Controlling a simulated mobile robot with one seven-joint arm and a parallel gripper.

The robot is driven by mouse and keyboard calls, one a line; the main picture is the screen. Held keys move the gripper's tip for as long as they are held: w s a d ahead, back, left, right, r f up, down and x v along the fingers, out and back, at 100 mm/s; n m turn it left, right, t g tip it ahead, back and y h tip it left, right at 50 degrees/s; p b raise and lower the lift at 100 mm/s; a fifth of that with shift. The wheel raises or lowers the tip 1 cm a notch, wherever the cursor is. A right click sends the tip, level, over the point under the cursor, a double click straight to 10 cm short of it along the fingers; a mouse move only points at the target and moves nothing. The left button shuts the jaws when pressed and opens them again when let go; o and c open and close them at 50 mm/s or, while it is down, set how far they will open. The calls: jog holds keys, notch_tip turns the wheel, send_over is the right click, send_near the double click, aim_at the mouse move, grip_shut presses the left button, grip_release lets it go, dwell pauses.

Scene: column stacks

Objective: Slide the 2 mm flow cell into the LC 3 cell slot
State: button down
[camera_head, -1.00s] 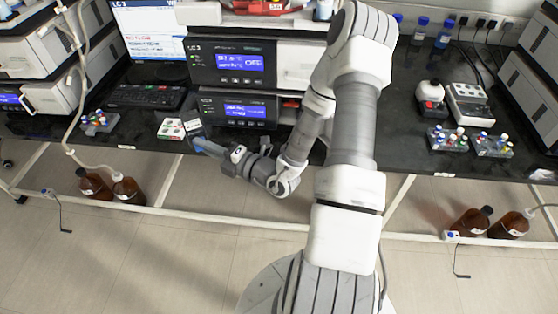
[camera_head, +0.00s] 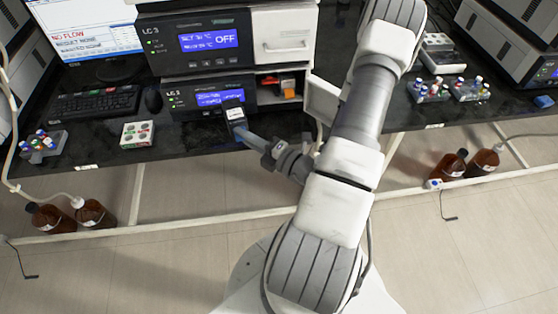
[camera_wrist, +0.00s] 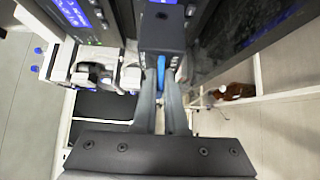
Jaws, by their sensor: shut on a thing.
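My gripper (camera_head: 243,128) is shut on a small dark block with a pale label, which I take for the 2 mm flow cell (camera_head: 235,114). It is in front of the lower LC 3 module (camera_head: 180,99), just above the bench's front edge. In the wrist view the dark block (camera_wrist: 162,32) sits at the fingertips (camera_wrist: 161,75), with a blue part between the fingers. The lower module's bay (camera_head: 267,92) is open, to the right of the held block, with red and orange parts inside. I cannot make out the cell slot itself.
A white door (camera_head: 323,99) stands open right of the bay. A small white tray (camera_head: 137,143) with coloured spots lies on the bench at left, beside a mouse (camera_head: 153,100) and keyboard (camera_head: 97,103). Vial racks (camera_head: 430,92) stand at right. Brown bottles (camera_head: 95,214) are below the bench.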

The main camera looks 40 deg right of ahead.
jog(key=s+d+f+m+h+b, duration=0.25)
jog(key=s+d+f, duration=0.2)
jog(key=s, duration=0.35)
jog(key=shift+t+h, duration=0.3)
jog(key=shift+h, duration=0.05)
jog(key=shift+w+d+r+b, duration=0.2)
jog(key=shift+w+d+b, duration=0.8)
jog(key=shift+w+d, duration=1)
jog(key=shift+w+d+r+b, duration=0.15)
jog(key=shift+w+d+b, duration=0.9)
jog(key=shift+w, duration=1.75)
jog(key=shift+w+d+r+b, duration=0.2)
jog(key=shift+w+d+b, duration=0.75)
jog(key=shift+w+d, duration=1.05)
jog(key=shift+w+a+f, duration=0.1)
jog(key=shift+w+a, duration=0.3)
jog(key=c, duration=0.9)
grip_release()
jog(key=shift+f, duration=0.1)
jog(key=shift+s, duration=0.15)
